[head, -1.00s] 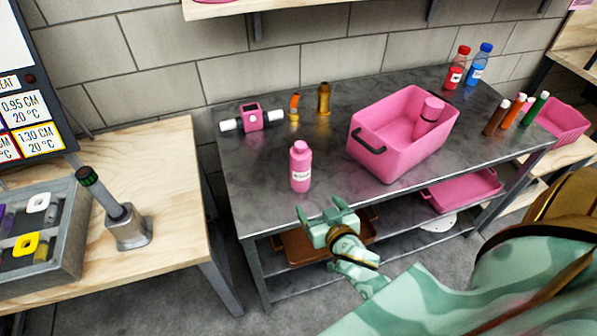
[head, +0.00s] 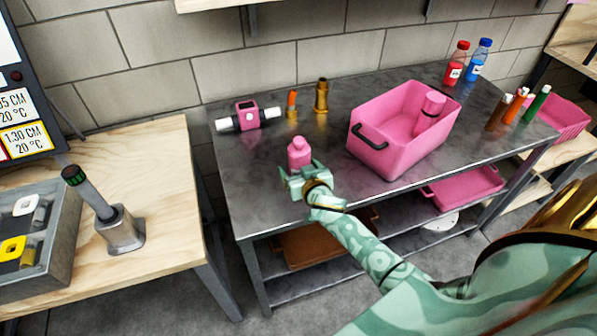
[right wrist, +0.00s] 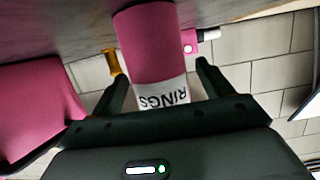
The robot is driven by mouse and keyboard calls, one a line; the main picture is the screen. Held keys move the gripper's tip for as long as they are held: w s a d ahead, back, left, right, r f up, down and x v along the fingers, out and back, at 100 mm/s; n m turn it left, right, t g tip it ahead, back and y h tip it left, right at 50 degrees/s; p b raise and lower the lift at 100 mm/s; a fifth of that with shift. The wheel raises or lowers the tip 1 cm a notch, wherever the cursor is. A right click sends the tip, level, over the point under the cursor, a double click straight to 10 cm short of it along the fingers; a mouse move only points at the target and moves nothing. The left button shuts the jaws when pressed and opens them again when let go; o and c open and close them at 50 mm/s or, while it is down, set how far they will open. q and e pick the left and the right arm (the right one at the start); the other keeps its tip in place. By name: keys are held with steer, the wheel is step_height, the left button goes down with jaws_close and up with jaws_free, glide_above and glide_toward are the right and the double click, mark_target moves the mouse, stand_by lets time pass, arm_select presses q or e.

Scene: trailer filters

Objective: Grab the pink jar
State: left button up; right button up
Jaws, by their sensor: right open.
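The pink jar (head: 299,152) stands upright on the dark metal table (head: 250,178), near its front edge. Its lower part is hidden behind my right gripper (head: 298,172) in the head view. In the right wrist view the jar (right wrist: 155,45) with its white label reading "RINGS" lies between the two fingers of my right gripper (right wrist: 160,90). The fingers are open, one on each side of the jar. I cannot tell whether either finger touches it. My left gripper is not in view.
A pink bin (head: 375,158) holding another pink container (head: 431,108) stands right of the jar. Behind are a pink device (head: 247,115) and brass fittings (head: 321,95). Red (head: 457,62) and blue (head: 479,60) bottles stand at the back right. A wooden table (head: 150,170) is at left.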

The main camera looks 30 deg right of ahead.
steer(key=shift+w+d+f, duration=0.1)
steer(key=shift+w, duration=0.2)
steer(key=shift+s, duration=0.1)
steer(key=c, duration=1.1)
